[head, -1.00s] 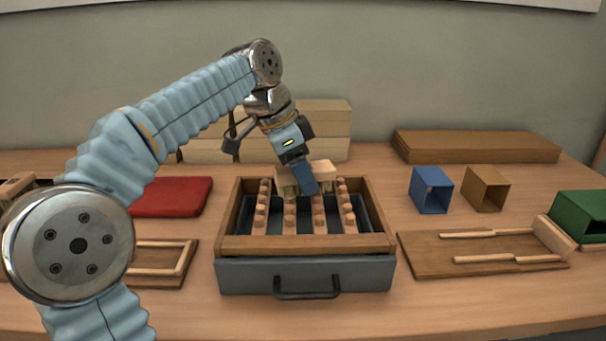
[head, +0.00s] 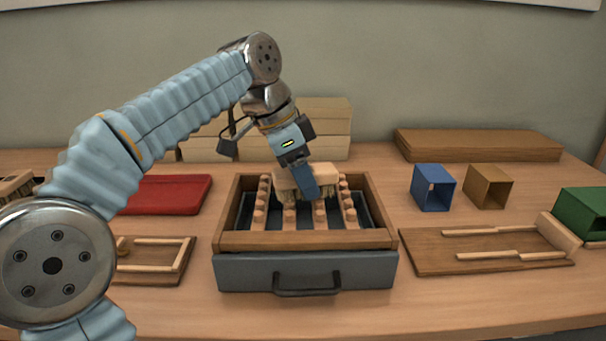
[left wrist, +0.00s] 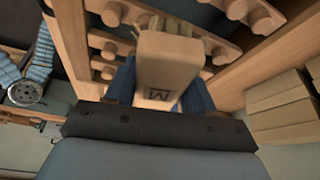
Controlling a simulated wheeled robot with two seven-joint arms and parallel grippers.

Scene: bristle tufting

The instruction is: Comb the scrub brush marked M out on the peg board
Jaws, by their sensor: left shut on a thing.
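The scrub brush (head: 331,180) has a pale wooden block with bristles pointing down. The left wrist view shows its block (left wrist: 168,62) close up, with a dark M on its near end. My left gripper (head: 307,192) is shut on the block, with its blue fingers on either side. The peg board (head: 262,213) has several rows of wooden pegs inside a wooden frame. The brush is over the rear and middle of these rows, bristles at peg height; whether they touch the pegs is hard to tell. My right gripper is not in view.
A grey drawer front with a handle (head: 306,291) faces me below the frame (head: 300,240). A red board (head: 165,195) lies left; a wooden board with rails (head: 425,258) lies right. Blue (head: 433,188), brown and green boxes stand at the right. Pale blocks are stacked behind.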

